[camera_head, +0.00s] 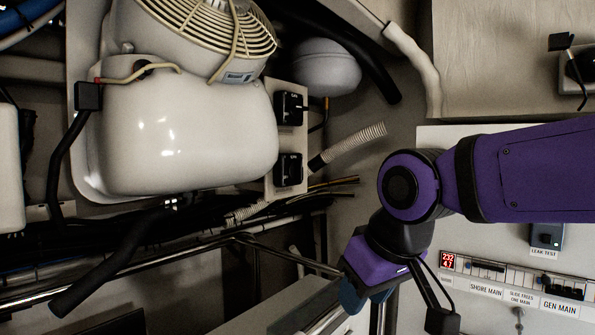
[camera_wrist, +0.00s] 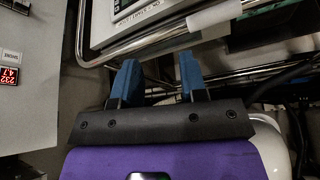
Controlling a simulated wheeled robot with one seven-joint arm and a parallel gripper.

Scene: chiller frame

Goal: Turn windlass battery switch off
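No label reading windlass battery switch can be made out in either view. Two black switch-like units, an upper one (camera_head: 290,107) and a lower one (camera_head: 288,169), sit on a beige plate beside the white compressor housing; their markings are too small to read. My gripper (camera_head: 352,296) is low in the head view, below and right of these units and apart from them. In the wrist view my gripper (camera_wrist: 158,78) shows two blue fingers spread apart with nothing between them. Metal rails lie beyond the fingers.
A white panel at right carries a SHORE MAIN and GEN MAIN breaker row (camera_head: 520,281) with a red display (camera_head: 447,261), and a LEAK TEST box (camera_head: 546,236). Metal rails (camera_wrist: 150,45) cross near my fingers. Hoses and cables run below the white housing (camera_head: 185,130).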

